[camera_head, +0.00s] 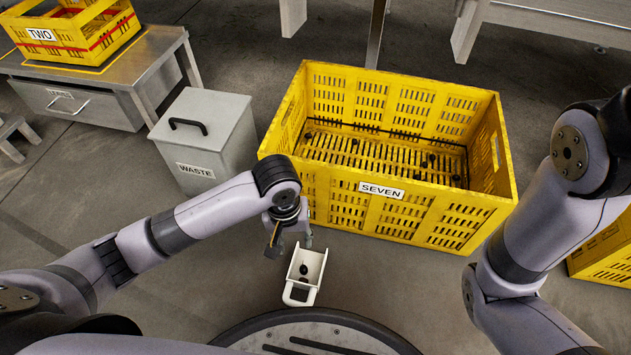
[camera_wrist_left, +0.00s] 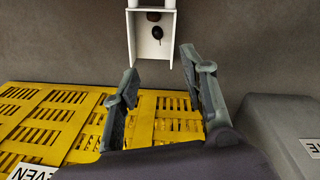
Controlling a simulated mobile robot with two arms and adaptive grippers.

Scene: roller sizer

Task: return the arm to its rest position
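My left arm reaches in from the left in the head view. Its gripper (camera_head: 290,238) hangs just above a small white scoop-like tray (camera_head: 314,282), in front of the yellow crate marked SEVEN (camera_head: 345,211). In the left wrist view the two fingers (camera_wrist_left: 158,64) are spread apart with nothing between them.
A grey WASTE bin (camera_head: 221,139) stands left of the crate. Several dark pieces lie in the SEVEN crate. A yellow crate marked TWO (camera_head: 75,47) sits on a metal table (camera_head: 113,76) at the far left. Another yellow crate (camera_head: 607,258) is partly hidden behind my right arm.

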